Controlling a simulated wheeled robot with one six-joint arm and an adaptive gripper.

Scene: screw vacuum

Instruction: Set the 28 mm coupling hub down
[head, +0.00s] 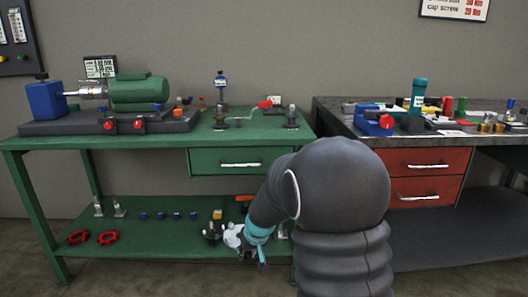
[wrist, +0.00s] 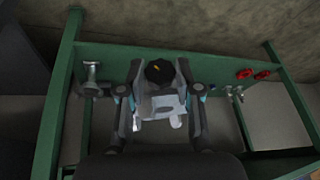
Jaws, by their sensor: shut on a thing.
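The coupling hub seems to be the dark round piece with a small yellow mark (wrist: 160,72), seen between my fingertips in the wrist view. My gripper (wrist: 160,66) is shut on it, one finger on each side. In the head view my gripper (head: 212,232) is low at the front of the green bench, level with its lower shelf (head: 160,238). The hub cannot be told apart from the dark fingertips there. Whether it touches the shelf is not clear.
The lower shelf carries two red handwheels (head: 108,238), upright metal parts (head: 119,208), several small blue pieces (head: 177,216) and a yellow block (head: 217,214) close behind my gripper. A metal fitting (wrist: 92,75) stands left in the wrist view. Bare shelf lies left of my gripper.

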